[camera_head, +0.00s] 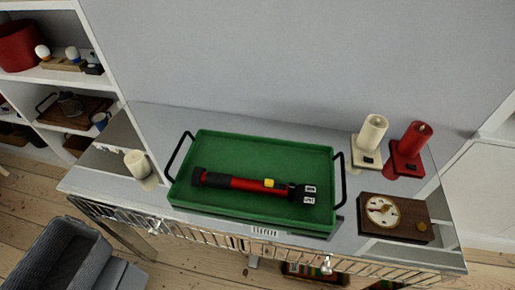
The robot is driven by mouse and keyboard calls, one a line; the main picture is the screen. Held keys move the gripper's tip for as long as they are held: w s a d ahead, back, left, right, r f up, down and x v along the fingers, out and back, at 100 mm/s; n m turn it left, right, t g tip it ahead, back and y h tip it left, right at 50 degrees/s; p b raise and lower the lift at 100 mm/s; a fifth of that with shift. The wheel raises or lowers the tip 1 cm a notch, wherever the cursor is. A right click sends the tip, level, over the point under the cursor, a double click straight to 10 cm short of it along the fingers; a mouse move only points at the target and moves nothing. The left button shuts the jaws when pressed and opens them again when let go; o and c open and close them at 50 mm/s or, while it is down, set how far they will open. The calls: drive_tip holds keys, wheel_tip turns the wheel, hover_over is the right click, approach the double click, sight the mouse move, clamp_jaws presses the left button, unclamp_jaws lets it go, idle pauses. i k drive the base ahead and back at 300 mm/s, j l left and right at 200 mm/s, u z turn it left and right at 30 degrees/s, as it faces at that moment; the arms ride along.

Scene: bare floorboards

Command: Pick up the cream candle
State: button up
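A short cream candle (137,163) stands upright at the left end of the silver-topped console table (146,116), left of a green tray. A taller cream candle (372,132) stands on a square cream base (367,156) at the back right of the same table. A red candle (414,138) on a red base stands close to its right. I cannot tell from the picture which cream candle the task names. My gripper does not show in this view.
The green tray (263,222) with black handles holds a red and black torch-like tool (245,183). A brown box with a round dial (395,218) lies at the front right. Shelves (88,80) stand at left, a grey armchair (65,258) at lower left.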

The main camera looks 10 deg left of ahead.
sight(135, 160)
drive_tip(key=u, duration=1.3)
